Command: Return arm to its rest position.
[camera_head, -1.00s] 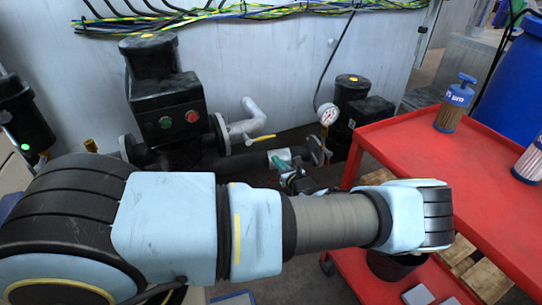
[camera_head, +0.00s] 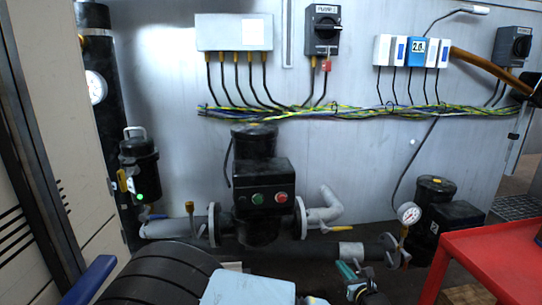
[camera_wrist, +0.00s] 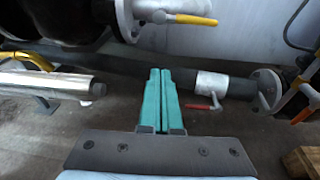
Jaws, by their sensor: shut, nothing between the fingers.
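My gripper (camera_wrist: 160,75) shows in the wrist view with its two teal fingers pressed together and nothing between them. Its teal fingers also show small at the bottom of the head view (camera_head: 346,270), in front of the lower pipe. In the head view only part of my arm shows along the bottom edge, as a black joint and a light blue link. The rest of the arm is out of frame.
A black pump (camera_head: 262,190) with pipes and a pressure gauge (camera_head: 409,213) stands against the grey wall. A red cart (camera_head: 490,262) is at the lower right. A pale cabinet (camera_head: 60,190) stands at the left. A yellow-handled valve (camera_wrist: 190,18) shows in the wrist view.

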